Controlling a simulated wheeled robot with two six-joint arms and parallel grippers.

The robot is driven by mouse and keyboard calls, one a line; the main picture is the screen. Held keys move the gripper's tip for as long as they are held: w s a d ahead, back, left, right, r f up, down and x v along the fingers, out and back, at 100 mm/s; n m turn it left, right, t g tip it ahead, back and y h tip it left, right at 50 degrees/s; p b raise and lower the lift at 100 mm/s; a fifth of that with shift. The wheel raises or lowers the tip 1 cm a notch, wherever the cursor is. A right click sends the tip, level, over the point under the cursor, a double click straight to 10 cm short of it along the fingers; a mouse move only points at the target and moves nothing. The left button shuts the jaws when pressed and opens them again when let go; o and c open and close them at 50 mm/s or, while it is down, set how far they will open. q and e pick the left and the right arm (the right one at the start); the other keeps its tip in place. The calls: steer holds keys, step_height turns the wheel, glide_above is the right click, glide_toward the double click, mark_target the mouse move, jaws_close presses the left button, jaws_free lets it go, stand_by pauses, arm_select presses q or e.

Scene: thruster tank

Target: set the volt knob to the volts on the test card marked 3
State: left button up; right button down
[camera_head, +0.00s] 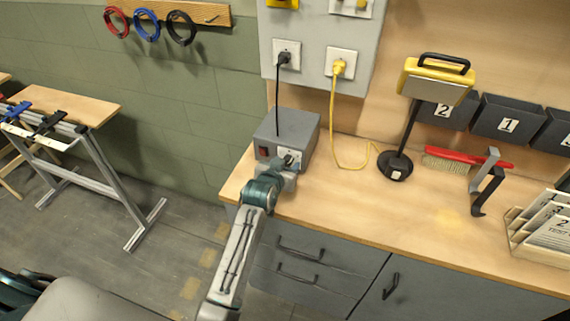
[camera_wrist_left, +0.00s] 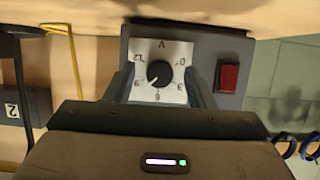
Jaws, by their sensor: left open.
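The volt knob (camera_wrist_left: 159,73) is a black round knob on a white dial plate marked V, with 0, 3, 6, 9 and 12, seen upside down in the left wrist view. Its white mark seems to point near the 9. The plate is on a grey power box (camera_head: 287,135) at the bench's left end. My left gripper (camera_head: 289,163) is open at the box front, with one finger on each side of the knob and gaps between. Test cards (camera_head: 552,232) stand in a rack at the right edge; the front one reads 2. My right gripper is not in view.
A red switch (camera_wrist_left: 228,78) is beside the dial. A black cord runs from the box to a wall socket (camera_head: 287,53). A yellow cord (camera_head: 334,120) hangs nearby.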

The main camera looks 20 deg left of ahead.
arm_select(q)
steer(key=c, duration=1)
steer(key=shift+o, duration=0.2)
steer(key=shift+d+r+m+y+p, duration=0.1)
steer(key=shift+r+m+y+p, duration=0.1)
steer(key=shift+m+y+p, duration=0.3)
steer(key=shift+f+m+p, duration=0.15)
steer(key=shift+m+p, duration=0.15)
steer(key=shift+m, duration=0.3)
steer(key=o, duration=1)
steer(key=shift+c, duration=0.2)
